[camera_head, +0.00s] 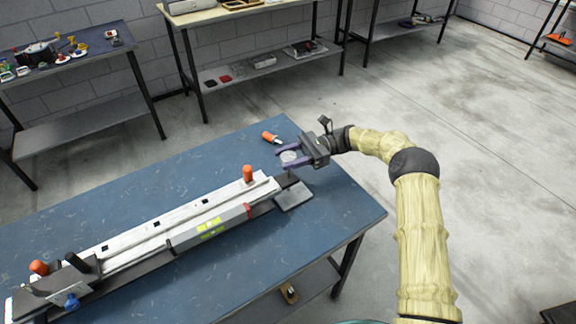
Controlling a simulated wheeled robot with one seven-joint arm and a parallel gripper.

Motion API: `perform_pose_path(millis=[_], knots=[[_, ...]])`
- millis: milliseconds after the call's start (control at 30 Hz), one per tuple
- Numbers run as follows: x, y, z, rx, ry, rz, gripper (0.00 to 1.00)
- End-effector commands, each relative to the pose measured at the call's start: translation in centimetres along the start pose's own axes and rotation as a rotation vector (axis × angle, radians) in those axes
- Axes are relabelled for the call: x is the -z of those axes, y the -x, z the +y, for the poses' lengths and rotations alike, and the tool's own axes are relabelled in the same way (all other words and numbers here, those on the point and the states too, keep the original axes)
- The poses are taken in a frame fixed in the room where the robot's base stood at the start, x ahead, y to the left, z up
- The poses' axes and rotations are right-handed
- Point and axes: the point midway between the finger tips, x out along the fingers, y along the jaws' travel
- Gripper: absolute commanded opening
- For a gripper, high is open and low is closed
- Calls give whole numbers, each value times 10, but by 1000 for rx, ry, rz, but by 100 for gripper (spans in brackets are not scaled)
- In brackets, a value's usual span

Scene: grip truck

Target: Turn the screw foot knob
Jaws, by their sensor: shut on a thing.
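The screw foot knob (288,157) is a pale grey round piece above the right end of a long metal rail assembly (170,225) on the blue table. My gripper (291,156) reaches in from the right, with its dark purple fingers on either side of the knob, shut on it. A thin stem seems to run down from the knob toward a flat dark grey foot plate (293,195) on the table. The exact finger contact is too small to see clearly.
The blue table (110,195) carries an orange-handled tool (270,137) just left of my gripper. Orange knobs (248,173) stand on the rail, and a spirit level (210,228) lies along its front. Other benches (235,12) stand behind. Open floor lies to the right.

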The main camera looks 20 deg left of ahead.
Motion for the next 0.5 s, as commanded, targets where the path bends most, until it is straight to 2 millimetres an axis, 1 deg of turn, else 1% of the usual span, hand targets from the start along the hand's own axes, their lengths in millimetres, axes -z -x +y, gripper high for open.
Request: perform_pose_path(millis=[33,200,500], knots=[[2,1,-1,-13,5,0,20],[0,1,-1,-49,4,0,20],[-2,1,-1,-62,2,-2,20]])
